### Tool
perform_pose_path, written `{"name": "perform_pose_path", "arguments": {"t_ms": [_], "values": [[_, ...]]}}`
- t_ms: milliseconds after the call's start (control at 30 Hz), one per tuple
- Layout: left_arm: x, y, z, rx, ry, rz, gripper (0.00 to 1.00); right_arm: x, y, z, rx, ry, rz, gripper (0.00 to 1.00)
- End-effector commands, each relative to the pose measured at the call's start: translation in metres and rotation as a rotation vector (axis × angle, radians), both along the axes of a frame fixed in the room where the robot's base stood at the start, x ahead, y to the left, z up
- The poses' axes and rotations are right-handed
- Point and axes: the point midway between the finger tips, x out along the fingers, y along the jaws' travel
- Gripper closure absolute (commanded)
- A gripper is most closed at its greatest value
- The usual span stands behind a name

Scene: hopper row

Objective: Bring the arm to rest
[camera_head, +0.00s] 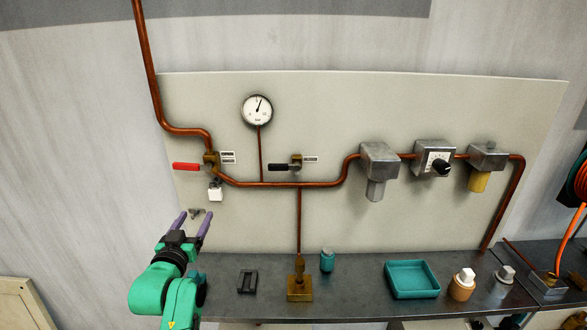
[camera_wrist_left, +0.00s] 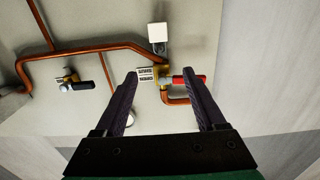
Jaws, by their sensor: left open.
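My left gripper (camera_head: 192,219) comes in at the lower left of the head view, on a green arm. Its two purple fingers point up toward the wall panel and are apart with nothing between them. It is below the red-handled valve (camera_head: 187,166) and the white tag (camera_head: 215,193). In the left wrist view my left gripper (camera_wrist_left: 166,77) also shows open, and the red handle (camera_wrist_left: 188,79) appears behind the right finger. My right gripper is not in view.
The panel (camera_head: 340,110) carries copper pipes, a gauge (camera_head: 257,109), a black-handled valve (camera_head: 287,166) and several grey fittings. On the bench (camera_head: 345,285) stand a black holder (camera_head: 247,281), a brass fitting (camera_head: 299,284), a teal jar (camera_head: 327,260), a teal tray (camera_head: 412,293) and a tan bottle (camera_head: 462,286).

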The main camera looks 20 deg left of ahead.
Motion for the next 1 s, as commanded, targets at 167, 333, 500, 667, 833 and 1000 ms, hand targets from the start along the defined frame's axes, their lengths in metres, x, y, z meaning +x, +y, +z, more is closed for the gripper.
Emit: {"name": "perform_pose_path", "arguments": {"t_ms": [167,333,500,667,833,1000], "values": [[-0.004,-0.024,-0.029,-0.01,0.136,-0.055,0.28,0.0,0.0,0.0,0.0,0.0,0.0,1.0],[-0.045,-0.094,-0.113,-0.039,0.546,-0.198,0.28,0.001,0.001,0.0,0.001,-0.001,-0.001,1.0],[-0.105,-0.141,-0.167,-0.055,0.865,-0.293,0.28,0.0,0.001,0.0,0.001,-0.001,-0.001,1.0],[-0.162,-0.17,-0.196,-0.062,1.108,-0.357,0.28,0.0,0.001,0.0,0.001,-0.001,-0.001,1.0],[-0.203,-0.188,-0.23,-0.066,1.29,-0.398,0.28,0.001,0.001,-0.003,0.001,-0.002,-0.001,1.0],[-0.196,-0.189,-0.297,-0.069,1.315,-0.399,0.28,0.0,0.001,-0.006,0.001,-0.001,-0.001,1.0]]}}
